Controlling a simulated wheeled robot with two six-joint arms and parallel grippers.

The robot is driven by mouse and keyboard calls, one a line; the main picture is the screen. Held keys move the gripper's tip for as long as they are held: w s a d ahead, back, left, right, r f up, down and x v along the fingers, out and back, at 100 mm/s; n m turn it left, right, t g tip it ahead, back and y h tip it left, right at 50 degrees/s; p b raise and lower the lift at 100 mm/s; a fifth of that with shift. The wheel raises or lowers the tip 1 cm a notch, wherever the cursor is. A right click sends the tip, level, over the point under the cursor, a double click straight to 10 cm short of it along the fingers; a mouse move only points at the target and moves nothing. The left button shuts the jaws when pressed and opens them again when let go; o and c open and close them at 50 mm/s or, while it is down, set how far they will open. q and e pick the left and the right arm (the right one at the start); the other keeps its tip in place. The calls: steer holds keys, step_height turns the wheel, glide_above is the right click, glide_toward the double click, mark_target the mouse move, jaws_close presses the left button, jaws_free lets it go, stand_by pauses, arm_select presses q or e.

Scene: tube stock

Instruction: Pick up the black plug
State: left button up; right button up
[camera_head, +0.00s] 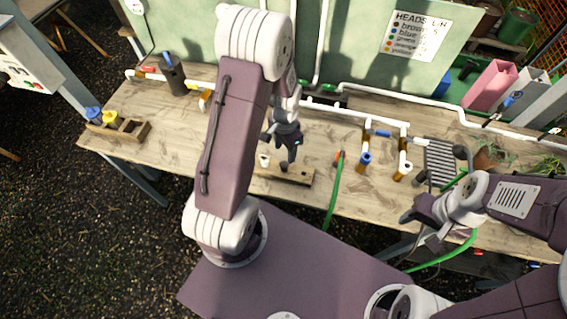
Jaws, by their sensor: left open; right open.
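My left gripper (281,146) points down over the wooden table, open, above a low wooden block (298,178). A small dark piece (284,167), possibly the black plug, shows on the block just under the fingers; it is too small to be sure. A white piece (264,160) stands at the block's left end. My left arm hides part of the table beside it. My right gripper (415,220) is open near the table's front right edge, away from the block.
A wooden holder (132,131) with blue and yellow pieces stands at the table's left end. A dark cylinder (172,76) stands behind it. White pipework (335,111) runs along the back. A green hose (334,195) hangs over the front edge right of the block.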

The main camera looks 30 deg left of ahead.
mark_target(285, 164)
arm_select(q)
steer(key=f, duration=0.3)
steer(key=shift+s+a+f+p, duration=0.1)
steer(key=shift+a+f+p, duration=0.2)
steer(key=shift+p, duration=0.1)
steer(key=shift+a+f, duration=0.2)
steer(key=shift+f, duration=0.05)
steer(key=f, duration=0.2)
steer(key=d+f+p, duration=0.1)
steer(key=f, duration=0.1)
steer(key=shift+s+d+f+p, duration=0.1)
steer(key=shift+f+p, duration=0.2)
steer(key=shift+a+f, duration=0.2)
steer(key=shift+f, duration=0.1)
steer(key=shift+d+r, duration=0.1)
steer(key=shift+d, duration=0.05)
jaws_close()
arm_select(e)
steer(key=shift+a+r, duration=0.15)
steer(key=shift+r, duration=0.5)
steer(key=shift+a+r, duration=0.15)
steer(key=shift+r, duration=0.45)
